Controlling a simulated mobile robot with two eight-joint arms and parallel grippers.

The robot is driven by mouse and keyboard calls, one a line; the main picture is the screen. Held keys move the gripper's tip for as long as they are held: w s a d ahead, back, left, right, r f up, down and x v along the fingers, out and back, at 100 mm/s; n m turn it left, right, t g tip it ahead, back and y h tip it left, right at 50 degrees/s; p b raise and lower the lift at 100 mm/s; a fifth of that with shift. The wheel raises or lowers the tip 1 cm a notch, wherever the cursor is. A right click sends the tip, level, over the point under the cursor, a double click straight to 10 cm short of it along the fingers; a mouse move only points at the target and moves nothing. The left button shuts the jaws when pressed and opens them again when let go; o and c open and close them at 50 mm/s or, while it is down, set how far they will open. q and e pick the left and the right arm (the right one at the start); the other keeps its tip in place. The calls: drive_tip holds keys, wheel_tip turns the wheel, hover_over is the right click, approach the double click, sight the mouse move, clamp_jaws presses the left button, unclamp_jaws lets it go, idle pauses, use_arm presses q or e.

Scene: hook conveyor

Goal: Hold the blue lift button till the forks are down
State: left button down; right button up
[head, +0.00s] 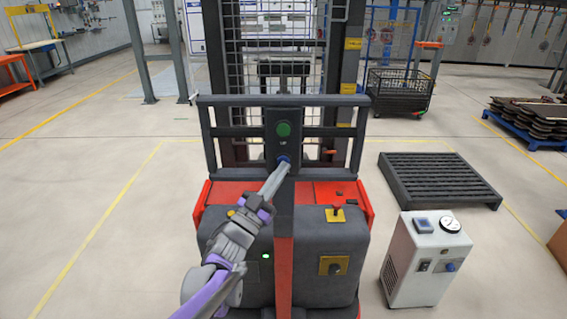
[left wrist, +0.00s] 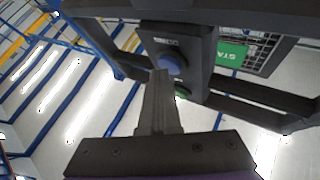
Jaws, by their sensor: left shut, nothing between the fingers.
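The blue lift button (left wrist: 169,64) sits on a dark control panel (left wrist: 193,47) on the truck's rail. In the head view the button (head: 284,159) shows as a small blue patch at my fingertips. My left gripper (head: 281,167) is shut and empty, its tips at the button. They look to be against it, but I cannot tell how far it is pressed. A green round button (head: 283,129) is higher on the same panel. The forks are hidden behind the red and grey truck body (head: 325,245). My right gripper is not in view.
A knob on a yellow plate (head: 335,213) and another yellow-plated switch (head: 334,265) are on the truck body. A white box with a gauge (head: 411,262) stands close at right. A dark pallet (head: 437,180) lies behind it. The floor at left is clear.

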use_arm(q)
drive_tip(key=shift+s, duration=0.65)
drive_tip(key=shift+s, duration=0.1)
drive_tip(key=shift+s, duration=2.4)
drive_tip(key=s+a+f+n+g+y, duration=0.1)
drive_tip(key=s+a+f+n+y, duration=0.1)
drive_tip(key=a+f+n+y, duration=0.4)
drive_tip(key=s+a+f+n+g+y, duration=0.2)
drive_tip(key=s+a+f+n+y, duration=0.15)
drive_tip(key=a+y, duration=0.45)
drive_tip(key=s+a+f+g, duration=0.3)
drive_tip(key=s+f+g, duration=0.7)
drive_tip(key=s+f, duration=0.7)
drive_tip(key=s, duration=0.3)
drive_tip(key=shift+s+n+y, duration=0.25)
drive_tip(key=shift+n+y, duration=0.05)
drive_tip(key=shift+n, duration=0.05)
